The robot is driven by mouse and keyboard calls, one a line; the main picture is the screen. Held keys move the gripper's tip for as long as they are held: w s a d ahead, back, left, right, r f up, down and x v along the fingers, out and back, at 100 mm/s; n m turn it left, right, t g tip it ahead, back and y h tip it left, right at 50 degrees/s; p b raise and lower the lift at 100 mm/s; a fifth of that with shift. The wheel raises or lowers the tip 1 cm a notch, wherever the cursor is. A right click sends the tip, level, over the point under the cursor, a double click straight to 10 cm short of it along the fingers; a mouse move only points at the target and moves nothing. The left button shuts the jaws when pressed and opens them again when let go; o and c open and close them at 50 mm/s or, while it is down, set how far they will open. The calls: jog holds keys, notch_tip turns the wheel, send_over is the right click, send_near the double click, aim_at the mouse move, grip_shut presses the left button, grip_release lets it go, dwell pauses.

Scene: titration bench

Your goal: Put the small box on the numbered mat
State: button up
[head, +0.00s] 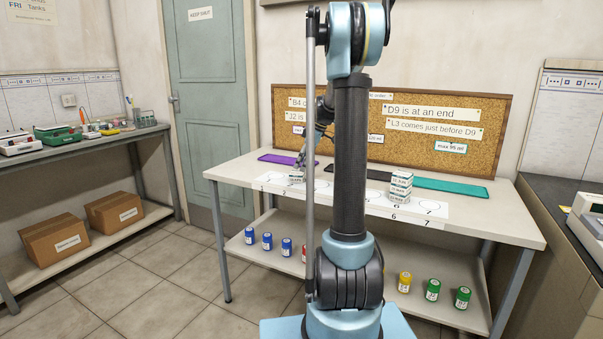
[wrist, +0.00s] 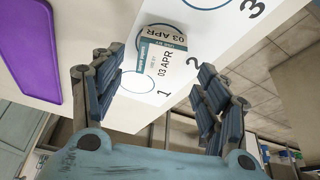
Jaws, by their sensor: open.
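The numbered mat (head: 345,194) is a white strip with circles and numbers along the front of the table; it also shows in the wrist view (wrist: 222,38). A small white box (wrist: 166,60) marked "03 APR" stands on the mat, seemingly over circle 2, beside the bare circle 1. In the head view the same box (head: 296,177) is near the mat's left end. My gripper (head: 303,160) is open just above it. In the wrist view the fingers (wrist: 163,70) lie either side of the box, apart from it.
A stack of small white boxes (head: 401,187) stands on the mat near number 6. Purple (head: 283,160) and green (head: 450,187) flat mats lie behind. A corkboard (head: 480,110) backs the table. Coloured jars (head: 433,289) stand on the lower shelf.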

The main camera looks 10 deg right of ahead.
jog(key=w+v, duration=0.1)
jog(key=v, duration=0.5)
jog(key=s+a+m+h, duration=0.1)
jog(key=s+a+m, duration=0.25)
jog(key=s, duration=1.05)
jog(key=s+f+m+h, duration=0.1)
jog(key=s+f+m, duration=0.2)
jog(key=s+f, duration=0.3)
jog(key=s+f+m+h, duration=0.1)
jog(key=s+f+m, duration=0.2)
jog(key=s, duration=1)
jog(key=s+f+m+h, duration=0.1)
jog(key=s+f+m, duration=0.3)
jog(key=s+f, duration=0.4)
jog(key=s, duration=0.2)
jog(key=shift+s+d+f+t, duration=0.3)
jog(key=shift+f, duration=0.1)
